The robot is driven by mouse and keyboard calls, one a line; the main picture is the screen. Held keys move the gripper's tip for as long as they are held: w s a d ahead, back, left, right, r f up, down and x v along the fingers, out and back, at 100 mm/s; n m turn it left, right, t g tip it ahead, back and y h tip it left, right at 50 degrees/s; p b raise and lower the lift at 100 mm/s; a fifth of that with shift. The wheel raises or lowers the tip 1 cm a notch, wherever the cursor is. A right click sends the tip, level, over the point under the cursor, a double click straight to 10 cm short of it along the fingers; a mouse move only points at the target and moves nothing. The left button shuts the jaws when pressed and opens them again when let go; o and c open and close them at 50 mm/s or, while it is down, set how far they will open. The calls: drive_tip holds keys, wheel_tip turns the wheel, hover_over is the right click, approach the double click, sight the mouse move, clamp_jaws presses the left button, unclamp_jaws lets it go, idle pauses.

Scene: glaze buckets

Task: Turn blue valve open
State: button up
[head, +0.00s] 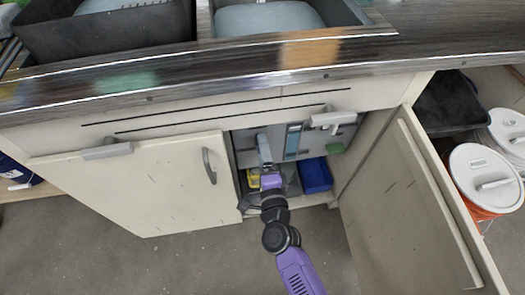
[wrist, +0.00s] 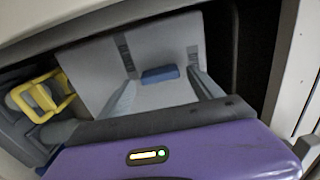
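A small blue block (wrist: 160,75), which may be the blue valve's handle, shows in the wrist view against a pale grey surface. My gripper (wrist: 163,84) points at it with its two grey fingers apart, one on each side of the block in the picture. I cannot tell whether they touch it. In the head view my gripper (head: 266,160) reaches into the open right half of the cabinet under the counter. The purple wrist hides part of the inside, and I cannot make out the blue valve there.
A yellow piece (wrist: 43,95) sits on grey piping left of my gripper. The blue bin (head: 315,175) stands to its right. The left cabinet door (head: 130,185) is closed; the right door (head: 415,205) stands open. White-lidded buckets (head: 487,178) are at far right.

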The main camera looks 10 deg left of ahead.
drive_tip(key=shift+s, duration=0.1)
drive_tip(key=v, duration=0.7)
drive_tip(key=shift+s+p, duration=0.3)
drive_tip(key=shift+s, duration=0.05)
drive_tip(key=shift+d, duration=0.1)
idle(0.3)
drive_tip(key=s+d+r+n+g+h, duration=0.1)
drive_tip(key=s+d+r+n+h, duration=0.1)
drive_tip(key=s+d+r+n, duration=0.65)
drive_tip(key=s+d+n+g+h, duration=0.15)
drive_tip(key=s+d, duration=0.45)
drive_tip(key=s, duration=0.7)
drive_tip(key=s+d+r+n+h, duration=0.2)
drive_tip(key=s+d+r+n, duration=0.3)
drive_tip(key=s+d, duration=0.4)
wheel_tip(320, 180, up, 17)
drive_tip(key=s+a+p, duration=0.1)
drive_tip(key=p, duration=1.6)
drive_tip(key=shift+s+a, duration=0.15)
drive_tip(key=shift+s, duration=0.2)
